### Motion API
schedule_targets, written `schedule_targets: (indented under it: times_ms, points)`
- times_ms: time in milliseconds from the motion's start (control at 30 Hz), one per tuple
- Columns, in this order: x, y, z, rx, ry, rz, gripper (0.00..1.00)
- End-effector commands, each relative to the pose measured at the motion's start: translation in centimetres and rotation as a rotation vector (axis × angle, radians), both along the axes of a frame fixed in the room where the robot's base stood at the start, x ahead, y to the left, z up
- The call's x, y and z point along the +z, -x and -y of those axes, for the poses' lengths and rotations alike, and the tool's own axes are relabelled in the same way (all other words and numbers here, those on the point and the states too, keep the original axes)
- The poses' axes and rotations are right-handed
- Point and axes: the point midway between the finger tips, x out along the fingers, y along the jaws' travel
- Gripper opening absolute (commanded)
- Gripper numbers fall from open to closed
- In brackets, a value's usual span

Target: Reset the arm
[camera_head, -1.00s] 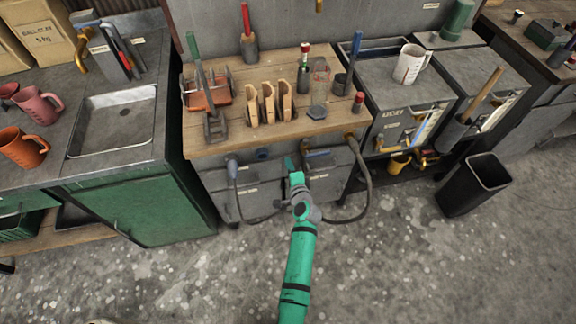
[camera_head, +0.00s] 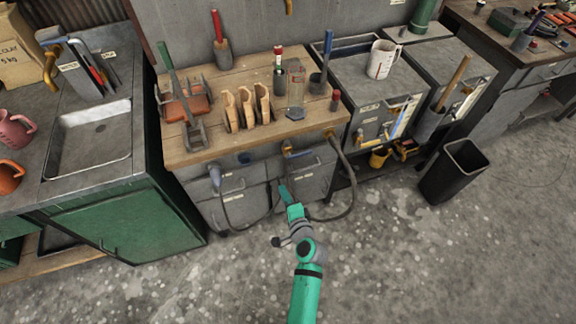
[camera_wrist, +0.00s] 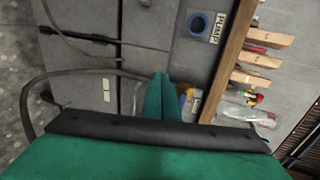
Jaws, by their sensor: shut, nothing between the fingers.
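My gripper (camera_head: 283,190) is at the end of my green arm, in front of the grey cabinet (camera_head: 243,198) below the wooden worktop (camera_head: 222,146). In the wrist view, the two green fingers (camera_wrist: 161,84) lie together with nothing between them. The gripper is below the worktop's edge and holds nothing. In the wrist view the cabinet front with a blue round port labelled PUMP (camera_wrist: 201,24) shows ahead, and the worktop edge runs along the right. I cannot tell the exact gap between the fingertips and the cabinet.
Wooden holders (camera_head: 247,106) and a glass beaker (camera_head: 296,90) stand on the worktop. A dark hose (camera_head: 343,165) loops down near my gripper. A black bin (camera_head: 453,171) stands on the right. The speckled floor in front is free.

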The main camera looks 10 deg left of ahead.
Motion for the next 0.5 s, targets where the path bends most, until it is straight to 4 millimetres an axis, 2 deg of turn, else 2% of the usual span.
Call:
schedule_targets:
  times_ms: [300,367,500]
  points:
    - [-0.2,0.5,0.4,-0.007,0.016,0.003,0.0]
    - [-0.7,1.4,1.0,-0.015,0.043,0.008,0.0]
    - [-2.2,5.1,3.2,-0.05,0.172,0.035,0.0]
